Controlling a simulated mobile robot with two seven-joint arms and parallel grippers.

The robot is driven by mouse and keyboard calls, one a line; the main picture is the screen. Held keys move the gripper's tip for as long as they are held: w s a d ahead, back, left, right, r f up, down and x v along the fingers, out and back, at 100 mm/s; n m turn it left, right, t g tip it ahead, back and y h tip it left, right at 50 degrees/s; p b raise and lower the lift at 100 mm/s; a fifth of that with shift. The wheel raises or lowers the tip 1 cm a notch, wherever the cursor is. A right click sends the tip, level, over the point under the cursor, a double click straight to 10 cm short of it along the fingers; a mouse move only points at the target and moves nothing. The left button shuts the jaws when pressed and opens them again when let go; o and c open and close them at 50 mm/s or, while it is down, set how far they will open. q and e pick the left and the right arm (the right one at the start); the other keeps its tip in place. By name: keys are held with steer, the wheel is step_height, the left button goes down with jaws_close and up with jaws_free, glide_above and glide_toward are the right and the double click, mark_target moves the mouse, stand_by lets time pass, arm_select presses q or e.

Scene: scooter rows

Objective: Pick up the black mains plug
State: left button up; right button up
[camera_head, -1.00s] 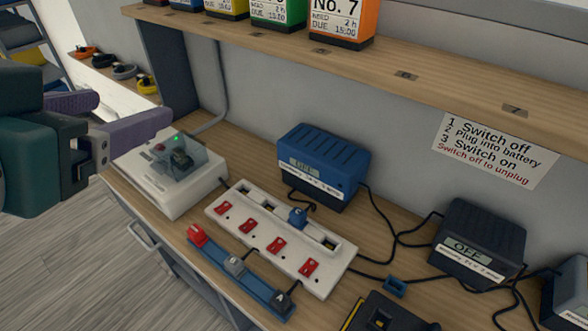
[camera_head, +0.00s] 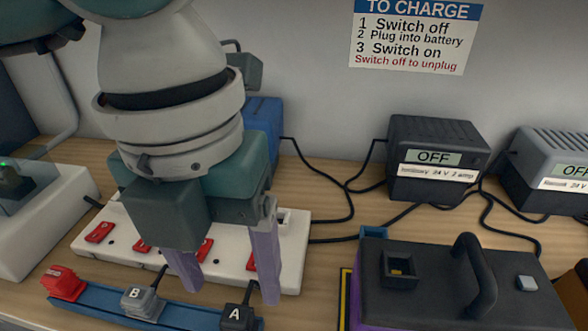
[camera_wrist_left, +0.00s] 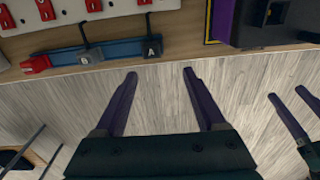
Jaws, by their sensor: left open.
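The black mains plug (camera_head: 238,317), marked A, sits at the right end of a blue rack (camera_head: 188,312) along the bench's front. It also shows in the left wrist view (camera_wrist_left: 152,47), ahead of my fingertips. My left gripper (camera_head: 230,292) is open and empty, its purple fingers pointing down over the plug's end of the rack. In the left wrist view its fingertips (camera_wrist_left: 160,73) are spread and apart from the plug. My right gripper (camera_wrist_left: 288,93) shows only at the right of that view, fingers apart, over the floor.
A grey plug marked B (camera_head: 143,303) and a red plug (camera_head: 63,283) share the rack. A white power strip (camera_head: 290,235) with red switches lies behind. A black battery with a handle (camera_head: 450,285) stands right of the rack. Chargers (camera_head: 437,160) and cables fill the back.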

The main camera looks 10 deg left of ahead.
mark_target(236, 313)
arm_select(q)
steer(key=f, duration=0.3)
steer(key=shift+w+a+f, duration=0.2)
steer(key=shift+a+f, duration=0.15)
steer(key=shift+a, duration=0.05)
steer(key=f, duration=0.6)
steer(key=shift+w+f+b, duration=0.15)
steer(key=shift+w+b, duration=0.1)
steer(key=shift+b, duration=0.05)
jaws_close()
